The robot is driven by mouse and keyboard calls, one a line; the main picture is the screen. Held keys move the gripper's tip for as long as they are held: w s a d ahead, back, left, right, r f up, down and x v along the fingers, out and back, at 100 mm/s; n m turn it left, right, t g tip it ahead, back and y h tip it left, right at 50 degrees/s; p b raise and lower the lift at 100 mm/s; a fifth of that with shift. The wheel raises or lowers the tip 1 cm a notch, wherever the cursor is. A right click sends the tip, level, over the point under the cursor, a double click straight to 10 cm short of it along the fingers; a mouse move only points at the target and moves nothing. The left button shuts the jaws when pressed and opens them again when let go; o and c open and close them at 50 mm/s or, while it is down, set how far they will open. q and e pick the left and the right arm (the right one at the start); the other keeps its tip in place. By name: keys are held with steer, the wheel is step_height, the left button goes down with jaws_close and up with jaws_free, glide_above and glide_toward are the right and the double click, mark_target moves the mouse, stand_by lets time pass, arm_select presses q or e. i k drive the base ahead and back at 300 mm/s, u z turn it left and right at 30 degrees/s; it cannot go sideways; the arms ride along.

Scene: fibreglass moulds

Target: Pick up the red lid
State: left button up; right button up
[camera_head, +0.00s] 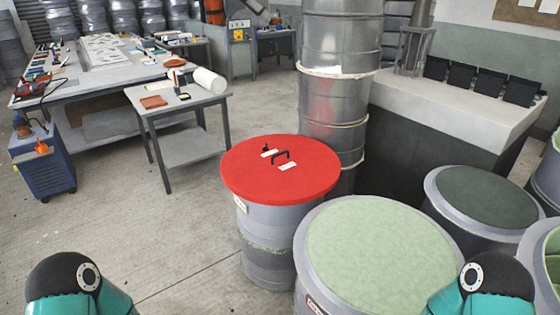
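The red lid (280,178) lies flat on top of a grey metal drum (270,245) in the middle of the camera_head view. It is round, with a small black handle (281,156) and white labels on its top. Teal and black parts of my two arms show at the bottom left and bottom right corners, below and to either side of the lid. Neither gripper is in view, and nothing touches the lid.
A drum with a pale green top (380,250) stands close at the lid's right front. A tall stack of metal drums (334,105) rises right behind the lid. A grey side table (180,101) stands at the left back. The floor (120,215) left of the lid is clear.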

mark_target(295, 169)
steer(key=z, duration=0.1)
steer(key=k, duration=1)
steer(key=u, duration=0.9)
steer(key=i, duration=1.4)
steer(key=u, duration=0.35)
steer(key=i, duration=1.4)
steer(key=z, duration=1.05)
steer(key=i, duration=1)
steer(key=z, duration=0.6)
steer(key=k, duration=0.85)
steer(key=z, duration=0.05)
